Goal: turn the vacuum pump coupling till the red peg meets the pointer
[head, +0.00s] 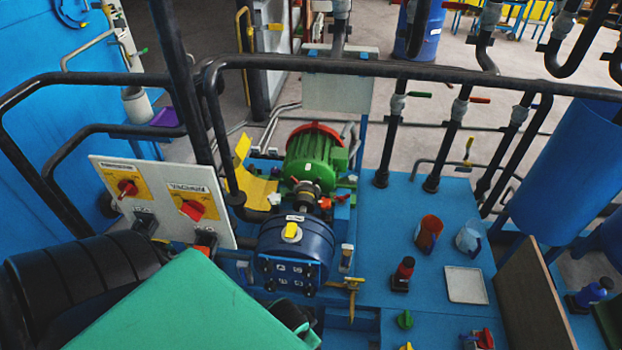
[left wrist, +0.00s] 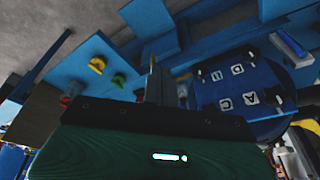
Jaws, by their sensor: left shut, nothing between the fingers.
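The vacuum pump coupling (head: 306,196) is a dark and metallic ring between the green motor (head: 312,160) and the blue pump body (head: 295,248) in the head view. A small orange-red piece (head: 325,203) shows at its right side; I cannot tell whether it is the red peg. The pointer cannot be made out for certain. My left arm's green link fills the lower left, below the pump. My left gripper (left wrist: 158,86) shows as dark fingers in the left wrist view, shut and empty, apart from the coupling. The pump's lettered end face (left wrist: 240,90) is to its right.
A switch panel (head: 165,200) with red knobs stands left of the pump. A bent yellow plate (head: 257,188) lies beside the motor. A black rail (head: 420,72) crosses behind.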

